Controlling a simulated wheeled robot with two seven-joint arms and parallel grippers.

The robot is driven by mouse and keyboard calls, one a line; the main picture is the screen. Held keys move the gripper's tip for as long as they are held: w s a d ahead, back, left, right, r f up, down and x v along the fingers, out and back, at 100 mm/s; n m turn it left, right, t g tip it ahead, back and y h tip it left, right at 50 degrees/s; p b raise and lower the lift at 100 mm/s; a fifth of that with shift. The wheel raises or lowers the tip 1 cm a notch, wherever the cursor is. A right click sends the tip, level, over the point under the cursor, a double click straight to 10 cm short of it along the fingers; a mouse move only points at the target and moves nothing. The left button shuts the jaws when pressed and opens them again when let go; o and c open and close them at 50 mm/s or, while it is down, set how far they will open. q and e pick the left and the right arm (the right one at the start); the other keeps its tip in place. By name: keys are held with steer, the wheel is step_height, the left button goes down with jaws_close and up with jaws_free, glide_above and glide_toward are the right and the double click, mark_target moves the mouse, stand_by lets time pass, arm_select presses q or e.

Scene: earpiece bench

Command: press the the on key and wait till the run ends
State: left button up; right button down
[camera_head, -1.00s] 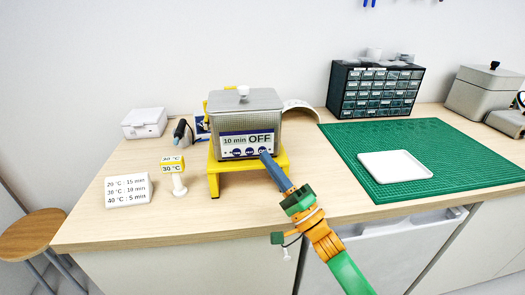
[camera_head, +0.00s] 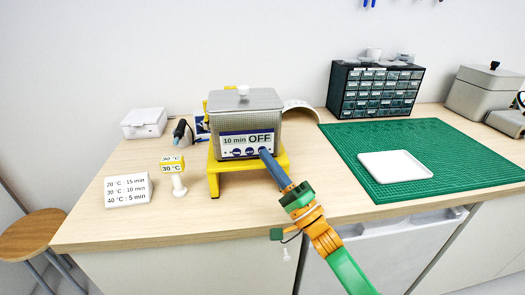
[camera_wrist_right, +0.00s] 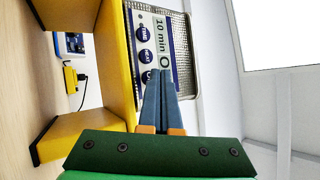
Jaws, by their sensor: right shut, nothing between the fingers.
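The metal ultrasonic bath (camera_head: 245,115) stands on a yellow stand (camera_head: 230,184), its lid on top. Its front panel (camera_head: 232,142) reads "10 min OFF". Below the text is a row of round blue keys; the wrist view shows the panel (camera_wrist_right: 159,20) sideways with two keys clear and a third partly hidden by my fingers. My right gripper (camera_head: 264,153) is shut and empty, its blue fingertips at the panel's lower right, by the rightmost key. In the wrist view the fingertips (camera_wrist_right: 160,72) overlap that key; I cannot tell whether they touch it. My left gripper is out of view.
A white tray (camera_head: 395,167) lies on the green mat (camera_head: 460,155) at the right. A drawer cabinet (camera_head: 375,90) stands behind.

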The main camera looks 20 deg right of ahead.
steer(key=shift+w+d, duration=0.1)
steer(key=shift+w, duration=0.25)
stand_by(0.3)
stand_by(0.4)
steer(key=shift+s+r+p, duration=0.1)
steer(key=shift+s+p, duration=0.2)
steer(key=shift+s, duration=0.05)
steer(key=shift+s+a, duration=0.2)
steer(key=shift+s, duration=0.2)
steer(key=s+p, duration=0.1)
steer(key=s, duration=0.1)
steer(key=s+a+p, duration=0.1)
steer(key=s+p, duration=0.1)
steer(key=shift+s+a, duration=0.2)
steer(key=shift+s, duration=0.2)
